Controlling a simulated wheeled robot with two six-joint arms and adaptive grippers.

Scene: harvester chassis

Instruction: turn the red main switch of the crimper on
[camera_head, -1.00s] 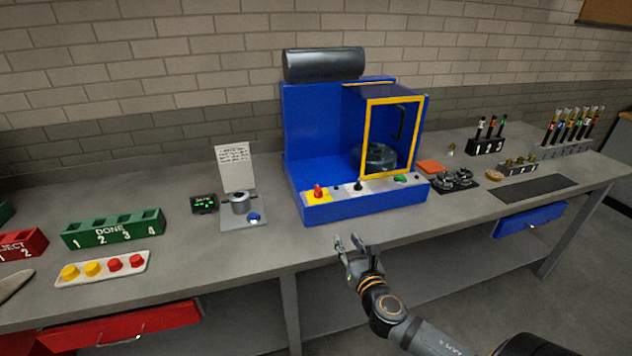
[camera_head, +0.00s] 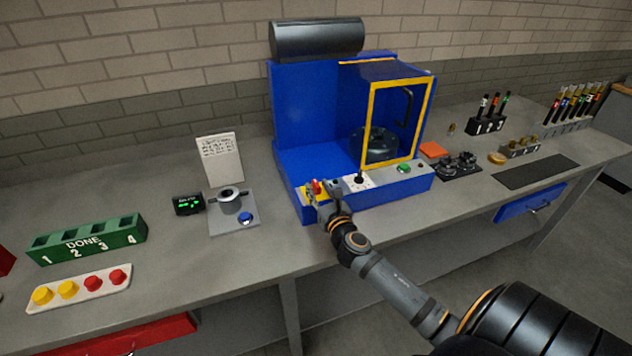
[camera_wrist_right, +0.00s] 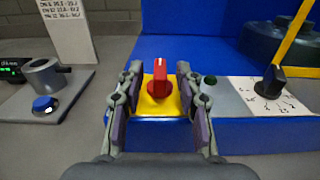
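The blue crimper (camera_head: 292,125) stands on the bench with a yellow-framed guard at its right. Its red main switch (camera_wrist_right: 160,78) is a knob on a yellow plate (camera_wrist_right: 150,105); in the head view the red switch (camera_head: 316,187) is partly covered by my gripper. The knob's handle looks upright in the wrist view. My right gripper (camera_wrist_right: 155,82) is open, with one finger on each side of the red switch; I cannot tell whether they touch it. It also shows at the crimper's front panel in the head view (camera_head: 322,190). My left gripper is not in view.
A black dial (camera_wrist_right: 271,82) and a green button (camera_head: 404,168) sit to the right on the same panel. A metal cup fixture (camera_head: 230,202) with a blue button stands left of the crimper. The green DONE rack (camera_head: 88,239) is further left.

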